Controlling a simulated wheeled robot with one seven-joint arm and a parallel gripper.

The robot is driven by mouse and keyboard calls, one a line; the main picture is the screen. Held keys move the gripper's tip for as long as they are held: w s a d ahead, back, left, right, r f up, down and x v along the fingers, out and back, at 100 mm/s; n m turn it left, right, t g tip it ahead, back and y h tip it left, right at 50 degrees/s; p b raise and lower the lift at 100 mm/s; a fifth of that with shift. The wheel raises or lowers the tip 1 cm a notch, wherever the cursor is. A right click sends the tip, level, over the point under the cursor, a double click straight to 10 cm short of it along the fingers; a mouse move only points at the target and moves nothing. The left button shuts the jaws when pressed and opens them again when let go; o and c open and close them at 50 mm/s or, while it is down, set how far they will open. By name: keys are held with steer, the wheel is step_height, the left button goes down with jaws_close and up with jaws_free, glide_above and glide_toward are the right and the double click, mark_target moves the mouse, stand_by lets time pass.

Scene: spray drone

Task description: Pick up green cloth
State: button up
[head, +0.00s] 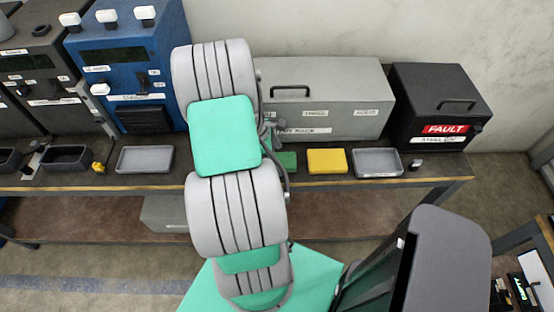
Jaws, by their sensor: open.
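A dark green cloth (287,161), folded to a small flat shape, lies on the workbench (335,181) just left of a yellow folded cloth (326,161). Its left part is next to my arm in the picture and may be partly covered by it. My grey and teal arm reaches up over the bench and hides the middle of it. Small grey parts of mine show at the arm's right edge, near the green cloth. My gripper's fingers cannot be made out; they are hidden behind the arm.
Grey trays (378,175) and (144,171) flank the cloths. Behind stand a long grey case (340,98), a black case labelled FAULT (437,90) and a blue machine (129,62). The bench's front edge is clear right of the arm. Another table (530,250) stands at right.

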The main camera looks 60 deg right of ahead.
steer(key=shift+s+d+f, duration=0.15)
steer(key=shift+s+f, duration=0.05)
steer(key=shift+f, duration=0.45)
steer(key=c, duration=1.4)
steer(key=shift+c, duration=0.2)
steer(key=shift+r, duration=0.5)
steer(key=w+a+r+b, duration=0.3)
steer(key=w+a+r, duration=0.5)
steer(key=a+r, duration=0.3)
steer(key=shift+w+a+r, duration=0.15)
steer(key=shift+w+r, duration=0.1)
steer(key=shift+r, duration=0.3)
